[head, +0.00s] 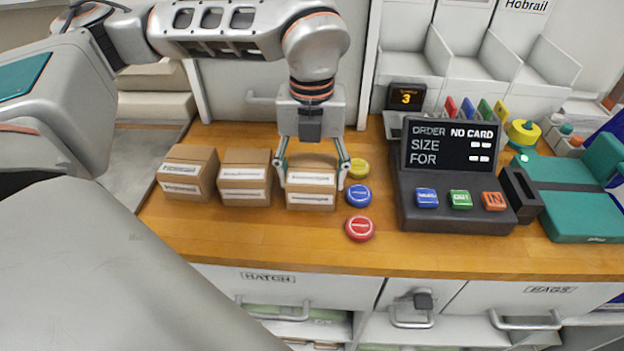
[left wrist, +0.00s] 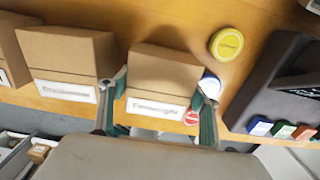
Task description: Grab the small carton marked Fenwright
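Three small brown cartons with white labels stand in a row on the wooden counter: a left carton (head: 188,173), a middle carton (head: 245,178) and a right carton (head: 311,185). My left gripper (head: 313,172) points down over the right carton, one finger on each side, open with a small gap. In the left wrist view the right carton (left wrist: 160,80) sits between the fingers (left wrist: 160,98), with the middle carton (left wrist: 68,62) to its left. My right gripper is not in view.
Yellow, blue and red round discs (head: 358,197) lie close to the right carton's right side. Further right stand a dark order terminal (head: 450,175) with coloured buttons and a teal pad (head: 575,200). The counter's front strip is clear.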

